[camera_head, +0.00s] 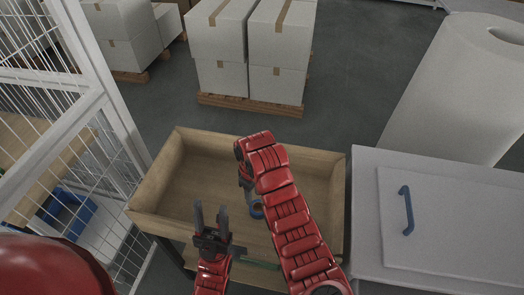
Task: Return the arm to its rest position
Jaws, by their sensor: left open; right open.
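My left gripper (210,212) is open, its two dark fingers pointing up and away over the near left part of the wooden tray (165,172). Nothing shows between its fingers. My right arm reaches up across the tray and bends down at its far end. My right gripper (248,186) hangs below that bend, open and partly hidden behind the red arm. A small grey-blue ring-like part (257,209) shows just below it; I cannot tell whether they touch.
A white cabinet (450,225) with a blue handle stands close on the right. A white wire-mesh cage (110,120) is on the left. Boxes on a pallet (250,103) stand beyond the tray. A big white roll (455,85) is at back right. Grey floor between is clear.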

